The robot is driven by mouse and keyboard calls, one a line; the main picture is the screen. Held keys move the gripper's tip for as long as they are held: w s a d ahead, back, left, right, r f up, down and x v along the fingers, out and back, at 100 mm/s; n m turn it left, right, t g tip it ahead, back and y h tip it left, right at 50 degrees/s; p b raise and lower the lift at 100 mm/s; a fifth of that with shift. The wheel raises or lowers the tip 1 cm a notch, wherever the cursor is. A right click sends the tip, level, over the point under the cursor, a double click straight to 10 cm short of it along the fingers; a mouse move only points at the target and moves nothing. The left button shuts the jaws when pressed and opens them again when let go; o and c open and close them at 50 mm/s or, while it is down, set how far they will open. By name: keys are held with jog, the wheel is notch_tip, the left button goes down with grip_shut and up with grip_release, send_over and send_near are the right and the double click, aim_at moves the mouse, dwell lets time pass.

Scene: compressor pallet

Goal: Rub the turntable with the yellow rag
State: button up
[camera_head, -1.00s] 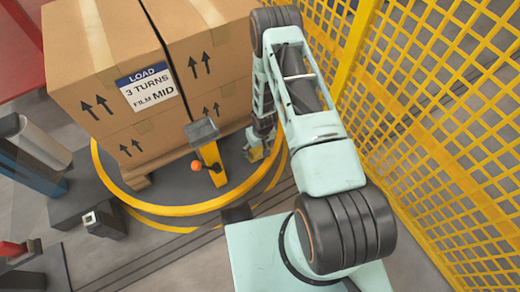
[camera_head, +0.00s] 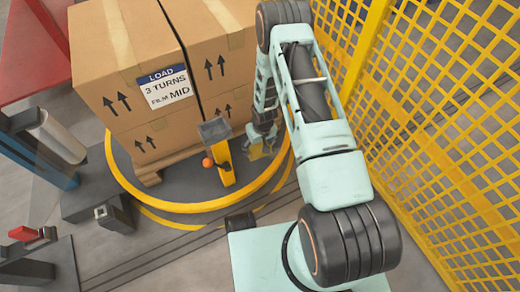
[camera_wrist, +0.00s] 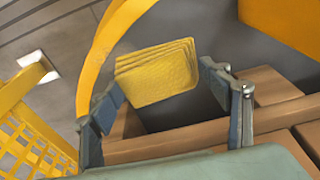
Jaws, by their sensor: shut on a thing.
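The yellow rag (camera_wrist: 157,72), a folded stack of layers, sits between the two fingers of my gripper (camera_wrist: 165,100) in the wrist view. My gripper is shut on it. In the head view my gripper (camera_head: 260,148) is low over the right part of the turntable, beside the pallet load, and the rag shows only as a small yellow patch. The turntable (camera_head: 195,207) is a dark disc with a yellow rim. Its dark surface (camera_wrist: 190,115) lies below the rag in the wrist view. I cannot tell whether the rag touches it.
Stacked cartons (camera_head: 150,60) on a wooden pallet stand on the turntable. A yellow post (camera_head: 222,168) with a grey head and orange knob is left of my gripper. A yellow mesh fence (camera_head: 440,120) stands close on the right. Dark equipment (camera_head: 115,213) is at left.

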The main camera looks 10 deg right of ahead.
jog(key=shift+r+p, duration=0.35)
jog(key=shift+r, duration=0.65)
